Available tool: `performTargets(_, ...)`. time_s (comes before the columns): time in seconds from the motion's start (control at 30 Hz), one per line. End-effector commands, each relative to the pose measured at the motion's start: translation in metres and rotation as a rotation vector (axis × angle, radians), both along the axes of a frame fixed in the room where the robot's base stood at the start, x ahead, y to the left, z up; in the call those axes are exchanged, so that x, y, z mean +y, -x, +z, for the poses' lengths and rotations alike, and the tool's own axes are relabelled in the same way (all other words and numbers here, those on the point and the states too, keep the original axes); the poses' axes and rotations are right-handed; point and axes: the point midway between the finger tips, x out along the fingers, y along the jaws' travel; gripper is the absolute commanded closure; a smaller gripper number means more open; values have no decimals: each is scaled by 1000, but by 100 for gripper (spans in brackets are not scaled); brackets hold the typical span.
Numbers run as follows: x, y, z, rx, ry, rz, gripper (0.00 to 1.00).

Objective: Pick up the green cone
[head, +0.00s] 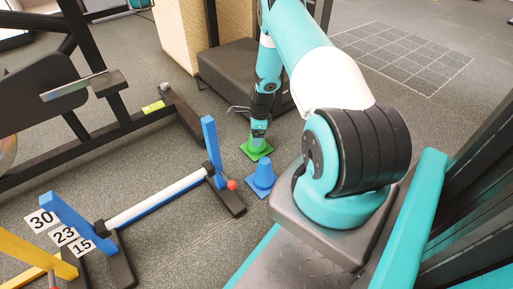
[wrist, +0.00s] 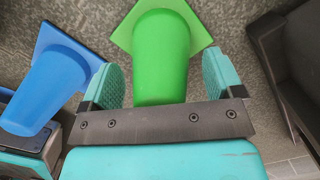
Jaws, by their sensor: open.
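The green cone (head: 257,153) stands upright on the grey floor, with its square base showing below my gripper in the head view. In the wrist view the green cone (wrist: 162,50) lies between my gripper's two teal finger pads, with its narrow top toward the palm. My gripper (wrist: 165,82) is open around the upper part of the cone, with a small gap at the left pad and at the right pad. In the head view my gripper (head: 259,136) covers the top of the cone.
A blue cone (head: 262,177) stands close by; it also shows at the left in the wrist view (wrist: 52,85). A hurdle with a white bar (head: 158,198) and blue posts is to the left. A black box (head: 238,75) stands behind. Gym equipment (head: 75,100) fills the far left.

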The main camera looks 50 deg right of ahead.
Motion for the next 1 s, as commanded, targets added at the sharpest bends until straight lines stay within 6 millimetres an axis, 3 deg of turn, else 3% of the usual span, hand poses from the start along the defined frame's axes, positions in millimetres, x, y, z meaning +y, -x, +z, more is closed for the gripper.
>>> performTargets(0.1,0,0,2,0,0,0,13)
performTargets(0.4,0,0,1,0,0,0,82)
performTargets(0.77,0,0,9,-1,1,0,84)
performTargets(0.87,0,0,20,-1,1,1,84)
performTargets(1.0,-1,-1,50,-3,2,1,84)
